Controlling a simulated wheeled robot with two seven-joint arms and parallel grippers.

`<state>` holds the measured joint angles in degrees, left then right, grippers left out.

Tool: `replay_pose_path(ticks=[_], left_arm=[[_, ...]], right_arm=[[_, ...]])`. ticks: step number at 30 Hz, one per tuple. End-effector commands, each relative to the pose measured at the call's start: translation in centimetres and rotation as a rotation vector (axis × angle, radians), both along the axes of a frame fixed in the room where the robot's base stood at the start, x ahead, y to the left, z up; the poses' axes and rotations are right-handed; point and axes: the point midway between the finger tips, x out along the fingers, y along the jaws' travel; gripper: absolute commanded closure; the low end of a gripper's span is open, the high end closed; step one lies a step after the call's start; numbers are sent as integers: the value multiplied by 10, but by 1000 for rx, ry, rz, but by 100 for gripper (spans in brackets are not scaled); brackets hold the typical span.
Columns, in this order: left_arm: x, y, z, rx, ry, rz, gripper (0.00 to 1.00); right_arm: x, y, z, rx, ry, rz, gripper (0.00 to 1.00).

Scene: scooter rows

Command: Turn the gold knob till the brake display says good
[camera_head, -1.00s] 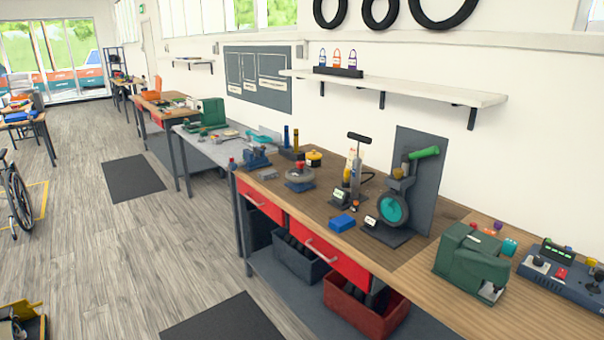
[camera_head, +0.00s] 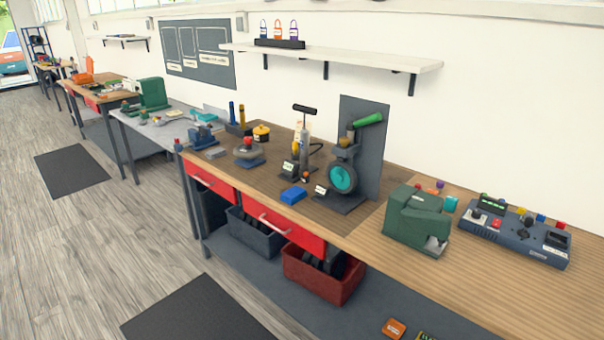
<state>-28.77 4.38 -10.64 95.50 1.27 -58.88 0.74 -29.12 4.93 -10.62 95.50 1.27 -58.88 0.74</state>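A stand with a teal wheel (camera_head: 343,178), a dark upright panel (camera_head: 374,150) and a green handle (camera_head: 368,119) stands on the wooden workbench. A small gold part (camera_head: 344,142), which may be the gold knob, sits above the wheel. A small tilted display (camera_head: 321,189) is at the stand's foot; its text is too small to read. Another small display (camera_head: 289,168) is by a pump (camera_head: 303,130) to its left. Neither of my grippers is in view.
A green machine (camera_head: 417,218) and a blue console (camera_head: 514,232) are to the right. Red drawers (camera_head: 285,232) and bins, including a red bin (camera_head: 322,278), are below. Floor is open at left.

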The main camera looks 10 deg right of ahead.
Motion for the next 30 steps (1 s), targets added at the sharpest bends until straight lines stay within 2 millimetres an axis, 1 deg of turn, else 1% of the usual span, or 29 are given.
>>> replay_pose_path(ticks=[8,17,23,30], left_arm=[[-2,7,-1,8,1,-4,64],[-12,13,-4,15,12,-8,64],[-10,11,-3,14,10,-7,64],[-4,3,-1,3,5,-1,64]], right_arm=[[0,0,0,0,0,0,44],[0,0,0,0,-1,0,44],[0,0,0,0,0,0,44],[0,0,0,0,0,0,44]])
